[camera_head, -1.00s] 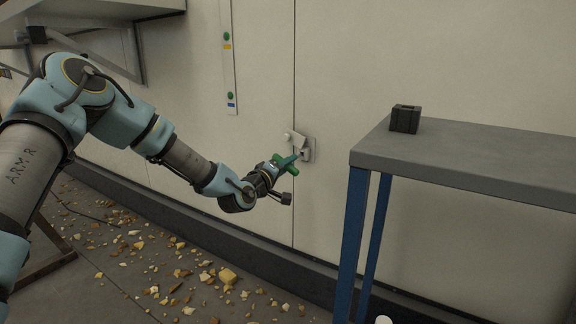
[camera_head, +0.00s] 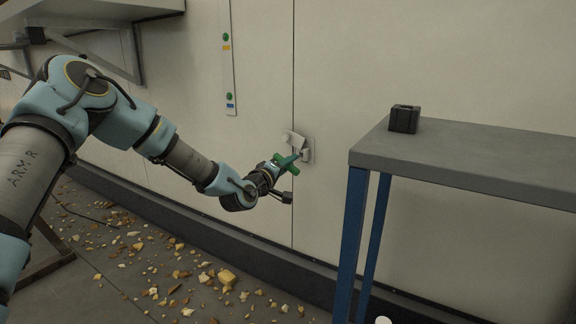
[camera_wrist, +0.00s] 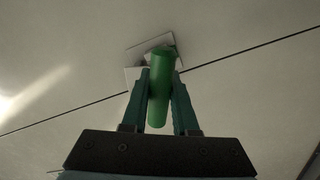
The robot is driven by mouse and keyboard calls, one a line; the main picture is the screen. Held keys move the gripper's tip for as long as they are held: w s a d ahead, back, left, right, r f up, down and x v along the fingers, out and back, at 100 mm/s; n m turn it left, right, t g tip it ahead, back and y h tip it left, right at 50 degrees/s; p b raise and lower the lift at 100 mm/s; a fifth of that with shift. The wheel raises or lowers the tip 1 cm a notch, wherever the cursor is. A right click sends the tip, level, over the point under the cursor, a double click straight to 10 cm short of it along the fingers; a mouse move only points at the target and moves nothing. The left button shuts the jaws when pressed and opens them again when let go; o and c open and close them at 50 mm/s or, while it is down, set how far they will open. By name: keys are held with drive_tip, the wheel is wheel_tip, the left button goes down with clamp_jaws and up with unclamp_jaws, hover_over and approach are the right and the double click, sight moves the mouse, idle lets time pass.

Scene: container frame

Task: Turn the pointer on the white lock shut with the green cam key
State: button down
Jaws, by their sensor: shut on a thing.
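The white lock (camera_head: 306,150) is fixed on the pale wall beside a vertical seam. A small white knob-like part sticks out at its upper left. My gripper (camera_head: 281,163) is shut on the green cam key (camera_head: 290,165), just in front of the lock. In the wrist view the key (camera_wrist: 161,88) stands between the two fingers of my gripper (camera_wrist: 160,95), its far end over the white lock plate (camera_wrist: 133,54). The key hides most of the lock there. I cannot tell whether the key is seated in the lock, nor which way the pointer points.
A grey table (camera_head: 470,160) with blue legs stands at the right, with a black block (camera_head: 405,118) on it. A strip with green round marks (camera_head: 228,60) hangs on the wall at upper left. Crumb-like debris (camera_head: 227,277) litters the floor below my arm.

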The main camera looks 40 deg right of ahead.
drive_tip(key=shift+b+x, duration=0.35)
drive_tip(key=shift+x, duration=0.6)
idle(1.1)
drive_tip(key=n, duration=0.5)
drive_tip(key=n+b, duration=0.1)
drive_tip(key=n, duration=0.3)
drive_tip(key=shift+f+n, duration=0.1)
drive_tip(key=shift+n, duration=0.2)
drive_tip(key=n+b, duration=0.1)
drive_tip(key=n, duration=0.5)
drive_tip(key=shift+b, duration=0.3)
drive_tip(key=n, duration=0.4)
drive_tip(key=shift+r+b, duration=0.25)
drive_tip(key=shift+b, duration=0.15)
drive_tip(key=v, duration=0.7)
